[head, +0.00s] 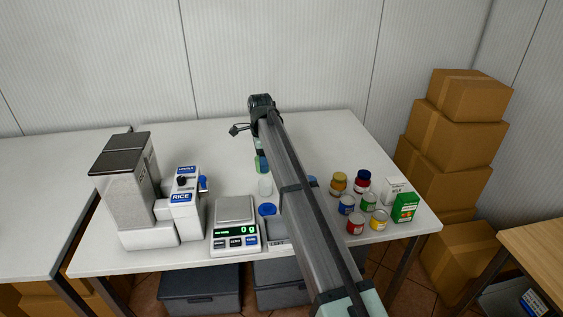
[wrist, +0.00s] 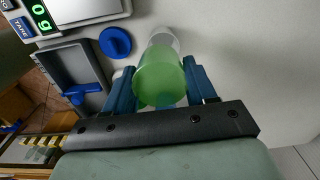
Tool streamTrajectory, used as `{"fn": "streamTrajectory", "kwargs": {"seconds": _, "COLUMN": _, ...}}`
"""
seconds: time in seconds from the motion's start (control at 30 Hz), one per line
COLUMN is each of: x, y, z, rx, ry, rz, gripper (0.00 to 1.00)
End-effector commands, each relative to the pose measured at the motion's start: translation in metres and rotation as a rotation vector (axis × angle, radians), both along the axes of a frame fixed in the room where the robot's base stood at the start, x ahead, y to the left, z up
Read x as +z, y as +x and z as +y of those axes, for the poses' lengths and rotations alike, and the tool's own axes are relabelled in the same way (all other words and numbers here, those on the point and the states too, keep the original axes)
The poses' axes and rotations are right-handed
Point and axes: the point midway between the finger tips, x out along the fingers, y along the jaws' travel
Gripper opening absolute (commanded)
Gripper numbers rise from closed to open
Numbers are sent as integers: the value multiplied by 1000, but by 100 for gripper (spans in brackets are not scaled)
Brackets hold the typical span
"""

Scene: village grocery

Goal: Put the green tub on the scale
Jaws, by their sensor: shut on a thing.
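The green tub (wrist: 160,80) is between the blue fingers of my gripper (wrist: 160,67) in the wrist view, one finger on each side. My gripper is shut on it. In the head view the tub (head: 261,165) shows only as a small green patch beside my arm, behind the scale. I cannot tell whether it touches the table. The scale (head: 235,210) stands at the table's front, its plate empty and its display reading 0 g. A corner of the scale (wrist: 85,8) shows at the top left of the wrist view.
A clear pale container (head: 265,186) stands between tub and scale. A blue round lid (wrist: 115,42) and a grey tray (wrist: 72,72) with a blue object lie beside the scale.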

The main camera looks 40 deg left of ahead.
Motion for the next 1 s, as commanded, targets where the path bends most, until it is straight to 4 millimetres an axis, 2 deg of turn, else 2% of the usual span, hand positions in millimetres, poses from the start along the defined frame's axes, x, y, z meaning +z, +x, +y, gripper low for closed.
{"fn": "streamTrajectory", "kwargs": {"seconds": 0.03, "x": 3, "y": -21, "z": 10, "rx": 25, "ry": 4, "rz": -2, "gripper": 28}}
{"fn": "streamTrajectory", "kwargs": {"seconds": 0.2, "x": 11, "y": -81, "z": 30, "rx": 92, "ry": 14, "rz": -10, "gripper": 28}}
{"fn": "streamTrajectory", "kwargs": {"seconds": 0.33, "x": 16, "y": -119, "z": 33, "rx": 125, "ry": 17, "rz": -11, "gripper": 28}}
{"fn": "streamTrajectory", "kwargs": {"seconds": 0.43, "x": 18, "y": -141, "z": 25, "rx": 115, "ry": 16, "rz": -11, "gripper": 28}}
{"fn": "streamTrajectory", "kwargs": {"seconds": 0.6, "x": 16, "y": -151, "z": 6, "rx": 29, "ry": 1, "rz": 0, "gripper": 28}}
{"fn": "streamTrajectory", "kwargs": {"seconds": 1.0, "x": 10, "y": -150, "z": 6, "rx": -48, "ry": -7, "rz": 6, "gripper": 28}}
